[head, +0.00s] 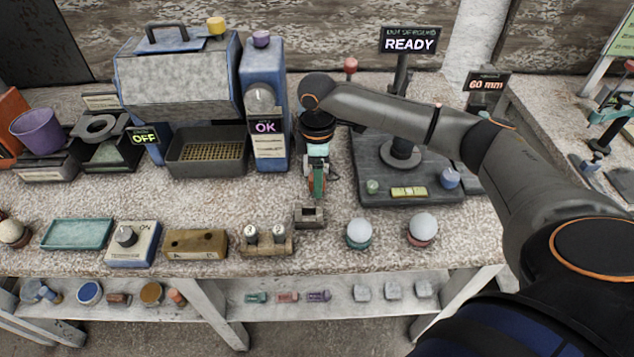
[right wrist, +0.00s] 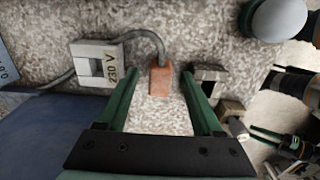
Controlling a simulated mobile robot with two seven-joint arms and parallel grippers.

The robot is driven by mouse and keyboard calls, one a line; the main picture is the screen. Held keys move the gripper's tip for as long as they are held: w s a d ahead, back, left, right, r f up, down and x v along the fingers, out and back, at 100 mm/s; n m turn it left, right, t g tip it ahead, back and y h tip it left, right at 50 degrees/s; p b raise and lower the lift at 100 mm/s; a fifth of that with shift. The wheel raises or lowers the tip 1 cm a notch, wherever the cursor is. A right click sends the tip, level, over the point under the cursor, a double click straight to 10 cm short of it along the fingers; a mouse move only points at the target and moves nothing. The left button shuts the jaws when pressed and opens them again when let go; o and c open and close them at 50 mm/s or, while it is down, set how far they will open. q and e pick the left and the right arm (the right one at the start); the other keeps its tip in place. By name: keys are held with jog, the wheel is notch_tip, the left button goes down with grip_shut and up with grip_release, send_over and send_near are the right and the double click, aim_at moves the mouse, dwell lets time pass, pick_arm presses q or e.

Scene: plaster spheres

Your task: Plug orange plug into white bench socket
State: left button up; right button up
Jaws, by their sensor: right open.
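The orange plug (right wrist: 160,82) lies on the bench in the right wrist view, with a grey cable leading from its upper end. The white socket (right wrist: 92,50), marked 230 V, stands to its left with a dark square opening. My right gripper (right wrist: 159,74) is open, its green fingertips on either side of the plug in the picture; I see no grip, and the height gap is unclear. In the head view my right gripper (head: 316,192) points down at the bench middle.
A small dark block with an opening (head: 309,217) stands just in front of the gripper. Plaster spheres on green (head: 359,231) and red (head: 422,227) bases are to its right. The blue OK device (head: 264,105) is close on the left; a dark stand (head: 400,178) is right.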

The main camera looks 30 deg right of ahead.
jog(key=shift+f, duration=0.1)
grip_shut()
dwell(0.5)
